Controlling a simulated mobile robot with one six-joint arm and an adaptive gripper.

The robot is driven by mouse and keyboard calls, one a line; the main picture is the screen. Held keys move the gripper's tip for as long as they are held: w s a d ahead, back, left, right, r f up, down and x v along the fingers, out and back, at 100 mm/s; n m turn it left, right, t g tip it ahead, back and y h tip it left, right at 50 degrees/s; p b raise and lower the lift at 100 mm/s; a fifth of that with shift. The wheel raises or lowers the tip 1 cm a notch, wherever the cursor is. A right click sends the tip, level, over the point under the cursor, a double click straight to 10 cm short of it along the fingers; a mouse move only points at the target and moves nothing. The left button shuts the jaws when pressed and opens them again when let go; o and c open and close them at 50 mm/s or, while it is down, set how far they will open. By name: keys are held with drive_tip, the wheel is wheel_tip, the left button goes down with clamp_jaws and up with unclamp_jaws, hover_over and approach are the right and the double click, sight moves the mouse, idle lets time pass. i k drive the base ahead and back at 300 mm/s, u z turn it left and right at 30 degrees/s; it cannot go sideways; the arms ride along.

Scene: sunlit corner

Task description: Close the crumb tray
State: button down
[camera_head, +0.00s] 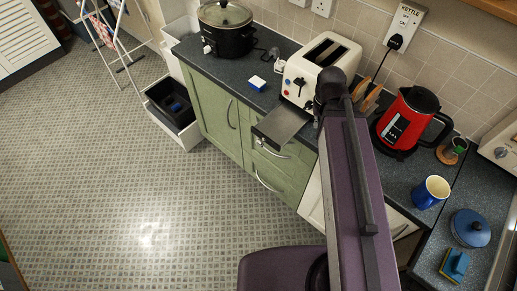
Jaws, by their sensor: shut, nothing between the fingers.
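A cream toaster (307,76) with two slots and coloured buttons stands on the dark worktop. Its grey crumb tray (283,122) is pulled well out of the toaster's front side, and juts past the worktop edge over the green cabinet. My purple arm reaches up the middle of the view, and its dark end joint overlaps the toaster's right side. My gripper cannot be made out; it is hidden behind my arm, so its distance from the tray cannot be told.
A slow cooker (227,28) and a small blue-and-white box (256,83) stand left of the toaster. A red kettle (402,122) and a blue mug (431,191) stand to the right.

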sight(280, 125)
drive_tip(key=z, duration=0.1)
drive_tip(key=k, duration=1.05)
drive_tip(key=u, duration=0.55)
